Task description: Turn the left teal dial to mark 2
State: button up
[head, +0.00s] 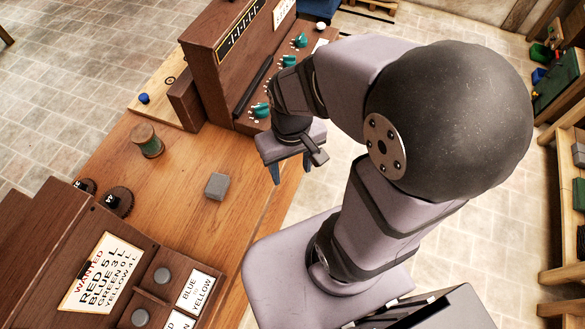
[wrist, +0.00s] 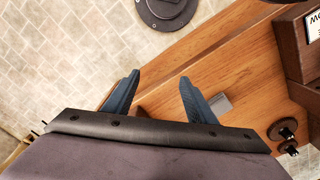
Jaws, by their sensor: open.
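Three teal dials stand in a row on the sloped face of the brown wooden console (head: 200,50) in the head view. The left teal dial (head: 260,110) is lowest in the picture, close to my arm. The middle dial (head: 289,61) and the far dial (head: 301,40) sit beyond it. White marks surround the dials, but their numbers are too small to read. My gripper (head: 290,174) is open and empty, pointing down over the bench's right edge, nearer than the left dial and apart from it. Its two blue fingers (wrist: 159,77) show spread in the wrist view, where no dial shows.
A grey block (head: 216,186) lies on the wooden bench (head: 190,235); it also shows in the wrist view (wrist: 220,104). A green spool (head: 148,143), dark gears (head: 118,200) and a "WANTED" board (head: 102,272) stand further left. The bench between block and console is clear.

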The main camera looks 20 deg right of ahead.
jog(key=shift+s+f, duration=0.1)
jog(key=shift+s, duration=0.2)
jog(key=shift+c, duration=1.4)
jog(key=n+p, duration=0.3)
send_near(259, 107)
jog(key=shift+h, duration=0.3)
jog(key=f, duration=0.1)
jog(key=s+f, duration=0.1)
jog(key=f, duration=0.1)
jog(key=s+f, duration=0.1)
jog(key=f, duration=0.1)
jog(key=shift+s+a+f, duration=0.15)
jog(key=shift+s+a, duration=0.05)
jog(key=shift+n+t, duration=0.5)
jog(key=shift+n, duration=0.3)
jog(key=w+r, duration=0.3)
jog(key=shift+d+r+b, duration=0.15)
jog(key=shift+d+b, duration=0.05)
jog(key=shift+b, duration=0.1)
jog(key=shift+s+n, duration=0.3)
jog(key=shift+s+n+g, duration=0.15)
jog(key=shift+n+g, duration=0.15)
jog(key=shift+n, duration=0.2)
